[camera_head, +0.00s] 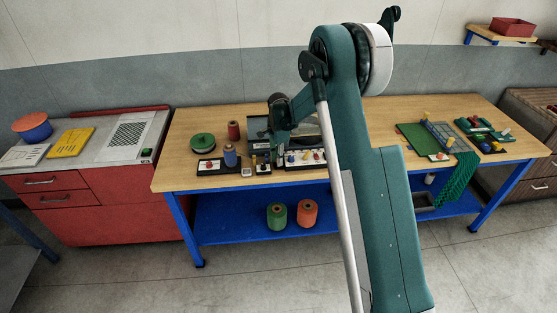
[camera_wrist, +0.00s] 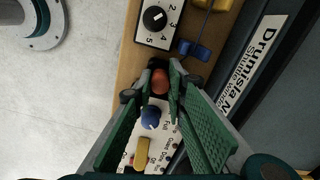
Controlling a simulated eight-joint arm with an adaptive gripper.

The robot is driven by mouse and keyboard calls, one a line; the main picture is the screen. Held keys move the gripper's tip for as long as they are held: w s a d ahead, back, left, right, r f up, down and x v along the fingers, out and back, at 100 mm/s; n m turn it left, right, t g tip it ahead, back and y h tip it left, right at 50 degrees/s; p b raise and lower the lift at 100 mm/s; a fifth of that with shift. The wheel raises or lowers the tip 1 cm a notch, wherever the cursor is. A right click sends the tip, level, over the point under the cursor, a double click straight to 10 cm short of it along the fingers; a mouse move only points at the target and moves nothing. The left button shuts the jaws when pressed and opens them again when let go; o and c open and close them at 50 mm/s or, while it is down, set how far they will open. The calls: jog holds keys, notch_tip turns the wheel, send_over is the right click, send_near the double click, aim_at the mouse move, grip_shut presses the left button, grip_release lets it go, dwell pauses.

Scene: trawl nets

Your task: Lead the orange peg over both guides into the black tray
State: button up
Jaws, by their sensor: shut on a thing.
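My gripper (camera_wrist: 160,88) is in the middle of the wrist view, its green fingers on both sides of a rounded orange-red piece, which I take to be the orange peg (camera_wrist: 160,78). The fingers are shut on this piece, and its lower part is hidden. A blue guide-like piece (camera_wrist: 195,50) with a thin cord is up and right of the fingertips. In the head view my gripper (camera_head: 281,140) is over the middle of the wooden table (camera_head: 390,107); its fingertips are too small to make out. I cannot tell which dark part is the black tray.
A white panel with a blue knob (camera_wrist: 150,118) and a yellow lever (camera_wrist: 143,150) lies below the fingertips. A black dial (camera_wrist: 154,18) stands above. Spools and a green net (camera_head: 458,180) are also on the table.

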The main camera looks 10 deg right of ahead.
jog(key=shift+f, duration=0.1)
jog(key=o, duration=0.8)
jog(key=shift+r, duration=0.2)
notch_tip(320, 180, up, 12)
jog(key=shift+f, duration=0.15)
dwell(0.4)
jog(key=shift+s, duration=0.1)
